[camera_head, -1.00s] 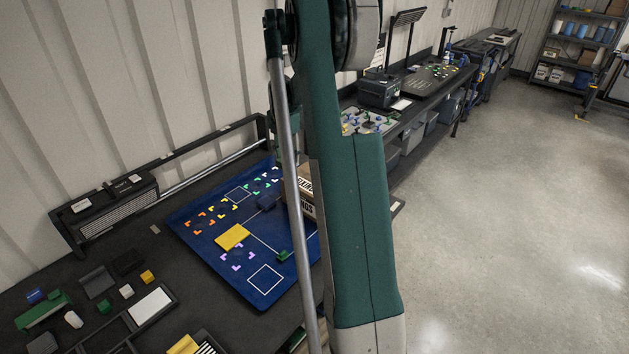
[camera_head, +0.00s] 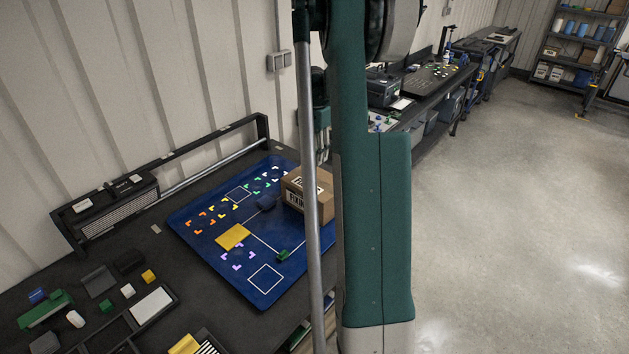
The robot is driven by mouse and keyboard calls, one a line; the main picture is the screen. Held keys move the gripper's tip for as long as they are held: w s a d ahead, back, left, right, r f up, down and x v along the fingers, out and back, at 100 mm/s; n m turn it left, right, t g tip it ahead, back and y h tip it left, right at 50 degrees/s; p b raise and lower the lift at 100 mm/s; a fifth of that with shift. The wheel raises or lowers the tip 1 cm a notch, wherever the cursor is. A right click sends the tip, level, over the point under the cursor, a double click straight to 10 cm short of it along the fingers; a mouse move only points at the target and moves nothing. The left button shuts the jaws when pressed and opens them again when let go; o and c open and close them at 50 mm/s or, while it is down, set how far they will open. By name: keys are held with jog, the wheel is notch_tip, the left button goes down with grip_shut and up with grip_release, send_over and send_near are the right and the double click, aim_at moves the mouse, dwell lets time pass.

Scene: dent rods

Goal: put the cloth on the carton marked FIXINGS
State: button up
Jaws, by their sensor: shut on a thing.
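The brown carton (camera_head: 326,207) stands on the right side of the blue mat (camera_head: 205,250). A label on its left face reads "FIXIN…", and the grey rod of my arm crosses in front of it. A flat yellow square (camera_head: 233,236) lies on the mat to the carton's left; I cannot tell whether it is cloth. A dark blue lump (camera_head: 266,203) lies between them, its material unclear. No other piece can be told as the cloth. My gripper's fingers do not show; my teal arm stands large in front, and what the gripper holds is hidden.
A small green block (camera_head: 283,255) and coloured corner marks are on the mat. Several small blocks and a black tray (camera_head: 130,335) are at the bench's lower left. A rail (camera_head: 215,158) runs along the back by the wall. The floor at right is clear.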

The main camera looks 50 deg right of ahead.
send_over(314, 180)
jog(key=shift+s+f, duration=0.15)
jog(key=shift+f, duration=2.95)
jog(key=shift+f, duration=1.85)
jog(key=shift+f, duration=0.2)
jog(key=o, duration=0.7)
jog(key=shift+r, duration=0.15)
notch_tip(314, 180, up, 12)
jog(key=shift+r, duration=0.1)
jog(key=shift+a, duration=0.15)
